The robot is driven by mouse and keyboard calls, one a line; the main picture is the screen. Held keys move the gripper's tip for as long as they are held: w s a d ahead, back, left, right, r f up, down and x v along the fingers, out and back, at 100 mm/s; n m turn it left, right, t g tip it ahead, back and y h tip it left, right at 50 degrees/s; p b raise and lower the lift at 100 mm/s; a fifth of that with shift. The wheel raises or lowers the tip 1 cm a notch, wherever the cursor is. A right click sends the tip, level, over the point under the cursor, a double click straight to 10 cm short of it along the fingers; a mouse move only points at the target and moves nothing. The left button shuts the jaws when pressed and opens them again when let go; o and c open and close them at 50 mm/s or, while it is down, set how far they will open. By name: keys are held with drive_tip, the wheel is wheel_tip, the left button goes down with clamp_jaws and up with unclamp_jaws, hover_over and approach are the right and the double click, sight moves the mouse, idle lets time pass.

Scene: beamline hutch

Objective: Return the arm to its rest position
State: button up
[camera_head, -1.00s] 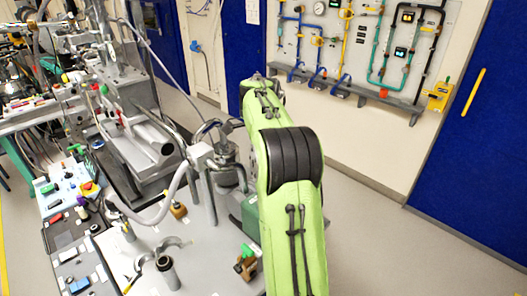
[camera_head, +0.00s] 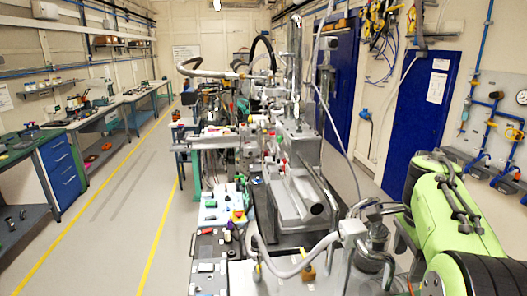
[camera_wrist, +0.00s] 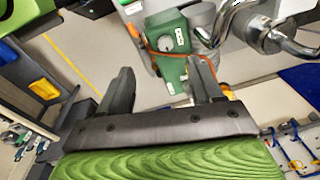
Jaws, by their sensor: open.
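My gripper (camera_wrist: 160,75) shows in the wrist view with its two dark fingers spread apart and nothing between them. A green box (camera_wrist: 180,48) with a white label and a round dial lies beyond the fingers, near the right one; I cannot tell how far off it is. An orange cable crosses the box. In the head view my green arm (camera_head: 455,225) is folded at the right edge, beside the equipment bench. The gripper is out of sight in the head view.
A bench crowded with beamline equipment (camera_head: 300,205) and hoses stands just left of my arm. A blue door (camera_head: 422,115) and a wall panel with blue pipes (camera_head: 490,125) are behind the arm. Open floor (camera_head: 115,210) with yellow lines lies to the left.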

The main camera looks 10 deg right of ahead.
drive_tip(key=s+a+r+n+t, duration=0.25)
drive_tip(key=s+a+n, duration=0.4)
drive_tip(key=a, duration=0.35)
drive_tip(key=s+a+f+n+t, duration=0.1)
drive_tip(key=s+a+f+n, duration=0.2)
drive_tip(key=s+a+n, duration=0.2)
drive_tip(key=s+a+f+n+t+y, duration=0.1)
drive_tip(key=s+a+f+n, duration=0.2)
drive_tip(key=s+a+n, duration=0.2)
drive_tip(key=s+n, duration=0.2)
drive_tip(key=n, duration=0.1)
drive_tip(key=shift+a+f, duration=0.15)
